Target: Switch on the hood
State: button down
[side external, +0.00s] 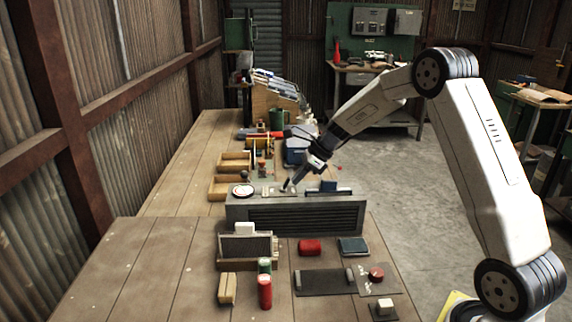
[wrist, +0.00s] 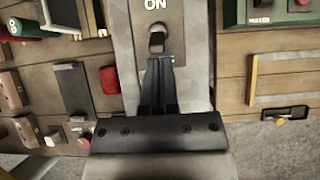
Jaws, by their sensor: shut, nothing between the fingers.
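The hood (side external: 305,218) is a long grey box with a dark grille on its front, standing across the wooden bench in the side external view. Its pale top panel (wrist: 196,45) fills the middle of the wrist view. A small dark switch (wrist: 156,38) sits on that panel, just below a printed "ON". My gripper (side external: 287,188) is shut and empty, pointing down at the hood's top. In the wrist view my fingertips (wrist: 158,62) are together close to the near edge of the switch. I cannot tell whether they touch it. The fingers hide the panel beneath them.
A red block (side external: 309,247), a teal book (side external: 353,246) and a red cylinder (side external: 265,292) stand in front. Wooden trays (side external: 228,187) lie behind. The bench's left side is clear.

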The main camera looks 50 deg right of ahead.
aim_at(287, 179)
jog(key=shift+w+a+r+g+h, duration=0.3)
jog(key=shift+w+r+g+h, duration=0.1)
jog(key=shift+g+h, duration=0.3)
dwell(0.6)
jog(key=shift+w+a+r+g+h, duration=0.15)
jog(key=shift+a+r+g+h, duration=0.05)
jog(key=shift+g+h, duration=0.2)
jog(key=shift+w+a+r+g+h, duration=0.15)
jog(key=shift+w+a+g+h, duration=0.15)
jog(key=shift+g+h, duration=0.35)
jog(key=shift+w+a+r+g+h, duration=0.1)
jog(key=shift+w+a+g+h, duration=0.2)
jog(key=shift+g+h, duration=0.35)
jog(key=shift+r, duration=0.25)
jog(key=shift+r, duration=0.6)
notch_tip(287, 179, up, 10)
jog(key=w+a, duration=0.1)
jog(key=shift+w+a, duration=0.15)
